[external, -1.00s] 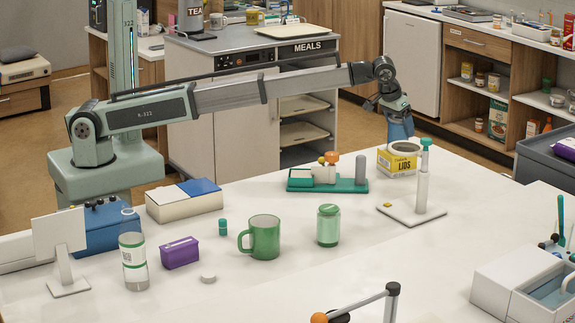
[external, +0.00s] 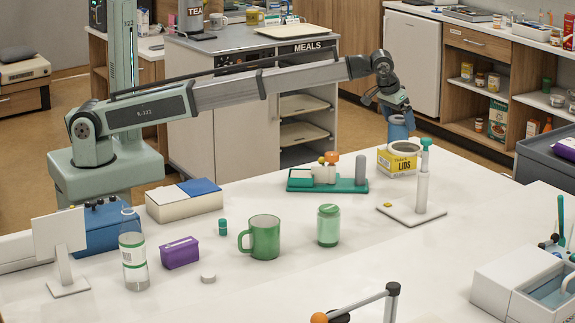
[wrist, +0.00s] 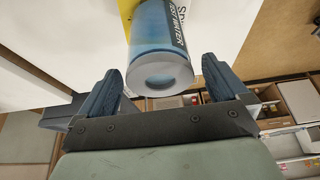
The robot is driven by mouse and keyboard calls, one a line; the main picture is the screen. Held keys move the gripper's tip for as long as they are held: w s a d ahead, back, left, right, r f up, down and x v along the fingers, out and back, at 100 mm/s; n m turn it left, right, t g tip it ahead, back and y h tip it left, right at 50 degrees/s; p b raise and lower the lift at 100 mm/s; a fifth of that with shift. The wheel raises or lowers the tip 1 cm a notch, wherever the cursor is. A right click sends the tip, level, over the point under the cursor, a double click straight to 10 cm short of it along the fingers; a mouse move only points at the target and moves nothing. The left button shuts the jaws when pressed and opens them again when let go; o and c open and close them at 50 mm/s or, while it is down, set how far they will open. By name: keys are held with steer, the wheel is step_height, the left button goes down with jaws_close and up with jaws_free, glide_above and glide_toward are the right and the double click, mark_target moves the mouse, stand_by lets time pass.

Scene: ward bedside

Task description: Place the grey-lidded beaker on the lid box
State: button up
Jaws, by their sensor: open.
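The beaker (external: 398,131) is blue and see-through, and stands upright just behind the lid box. In the wrist view the beaker (wrist: 158,40) shows its round grey end towards me and a dark label on its side. My gripper (external: 394,104) is over the beaker's top in the external view. In the wrist view my gripper (wrist: 162,80) is open, with one finger on each side of the grey end and gaps between. The lid box (external: 400,164) is yellow and white, marked LIDS, with a pale round ring on top. The beaker's base is hidden.
A white stand with a green top (external: 422,190) is close to the right of the lid box. A teal tray (external: 340,186) with small items lies to the left. A green jar (external: 328,226) and green mug (external: 264,238) stand nearer the front.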

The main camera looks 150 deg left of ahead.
steer(key=v, duration=0.9)
steer(key=shift+r, duration=0.35)
